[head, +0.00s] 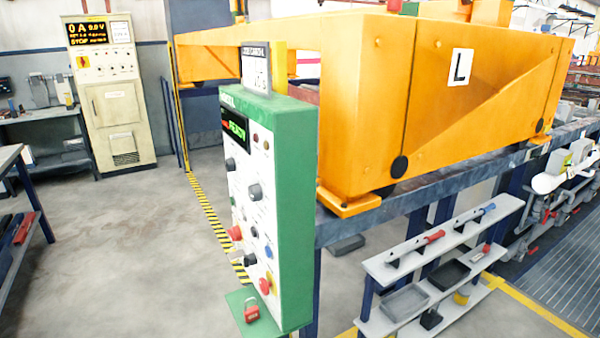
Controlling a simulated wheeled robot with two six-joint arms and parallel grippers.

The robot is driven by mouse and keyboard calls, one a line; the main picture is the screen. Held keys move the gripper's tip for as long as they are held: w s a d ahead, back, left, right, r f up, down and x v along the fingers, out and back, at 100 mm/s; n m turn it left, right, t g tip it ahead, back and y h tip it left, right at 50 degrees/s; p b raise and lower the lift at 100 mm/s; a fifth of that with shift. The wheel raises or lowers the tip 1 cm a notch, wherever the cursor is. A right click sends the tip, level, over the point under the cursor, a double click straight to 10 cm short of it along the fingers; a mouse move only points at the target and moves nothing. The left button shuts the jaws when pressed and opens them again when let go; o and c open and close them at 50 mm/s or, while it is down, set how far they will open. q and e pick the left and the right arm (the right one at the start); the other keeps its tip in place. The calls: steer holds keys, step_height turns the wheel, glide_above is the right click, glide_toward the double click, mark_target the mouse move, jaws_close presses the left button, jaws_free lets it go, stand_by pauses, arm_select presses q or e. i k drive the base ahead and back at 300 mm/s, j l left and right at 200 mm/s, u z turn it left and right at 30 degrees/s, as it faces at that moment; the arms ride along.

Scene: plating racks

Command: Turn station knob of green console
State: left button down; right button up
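The green console (294,190) stands upright in the middle of the head view, its white control panel turned to the left. The panel carries a lit display (234,128), a large dark knob (255,191), a smaller dark knob (230,164) and several more knobs and buttons. Red buttons (235,233) show lower on the panel. The labels are too small to read, so I cannot tell which knob is the station knob. Neither of my grippers is in view.
A large orange machine (365,100) marked L sits on rails behind the console. A grey shelf with tools (440,240) stands at right. A beige cabinet (115,95) stands at the back left, and a workbench (10,155) at the left edge. Floor (130,250) left of the console is clear.

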mark_target(230, 162)
steer(key=j+z, duration=0.35)
steer(key=j, duration=1.5)
